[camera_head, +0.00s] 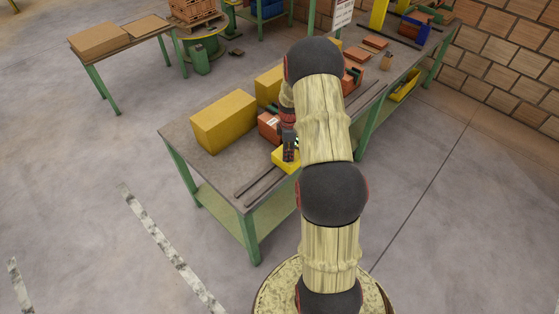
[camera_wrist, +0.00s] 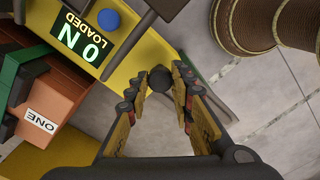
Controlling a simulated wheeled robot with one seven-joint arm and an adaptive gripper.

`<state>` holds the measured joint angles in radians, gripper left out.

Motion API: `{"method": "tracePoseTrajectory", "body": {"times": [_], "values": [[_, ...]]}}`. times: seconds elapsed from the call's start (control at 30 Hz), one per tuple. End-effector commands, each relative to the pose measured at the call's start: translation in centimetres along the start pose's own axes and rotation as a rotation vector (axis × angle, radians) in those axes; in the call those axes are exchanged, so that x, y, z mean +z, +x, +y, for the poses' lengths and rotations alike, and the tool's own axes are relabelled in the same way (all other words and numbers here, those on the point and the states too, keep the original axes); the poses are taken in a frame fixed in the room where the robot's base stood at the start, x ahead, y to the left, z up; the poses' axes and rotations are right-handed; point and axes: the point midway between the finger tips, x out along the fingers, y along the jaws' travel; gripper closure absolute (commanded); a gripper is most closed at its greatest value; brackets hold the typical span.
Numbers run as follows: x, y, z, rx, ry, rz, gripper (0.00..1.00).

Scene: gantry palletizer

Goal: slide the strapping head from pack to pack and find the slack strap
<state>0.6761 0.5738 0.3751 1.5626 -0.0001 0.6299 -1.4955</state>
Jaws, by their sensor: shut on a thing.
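My gripper (camera_wrist: 160,88) is shut on a dark round knob (camera_wrist: 160,77) at the edge of the yellow strapping head (camera_wrist: 125,68). The head's display (camera_wrist: 82,42) shows upside down in the wrist view, with green characters that look like "0 N" and the word LOADED. A blue button (camera_wrist: 107,19) sits beside it. An orange-brown pack (camera_wrist: 62,95) labelled ONE stands next to the head, with a green-and-black part over it. In the head view, the yellow head (camera_head: 285,158) and pack ONE (camera_head: 268,125) are on the bench, and my arm hides much of the row behind.
Dark rails (camera_head: 258,182) run along the grey bench top (camera_head: 185,140). Yellow boxes (camera_head: 224,121) stand along its left side. More packs (camera_head: 376,43) lie toward the far end. A side table (camera_head: 120,38) holds cardboard.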

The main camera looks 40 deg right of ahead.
Motion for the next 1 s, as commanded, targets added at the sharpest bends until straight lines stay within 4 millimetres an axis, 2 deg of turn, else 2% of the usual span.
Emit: {"method": "tracePoseTrajectory", "body": {"times": [0.1,0.33,0.87,0.9,1.0], "values": [[1.1,0.1,1.1,0.002,0.002,0.000,1.00],[2.2,0.1,2.2,0.000,0.001,0.000,1.00],[2.6,0.0,2.6,0.001,0.000,0.000,1.00],[2.6,0.0,2.6,0.001,0.000,0.000,0.75],[2.5,0.0,2.6,0.001,0.000,0.000,0.69]]}}
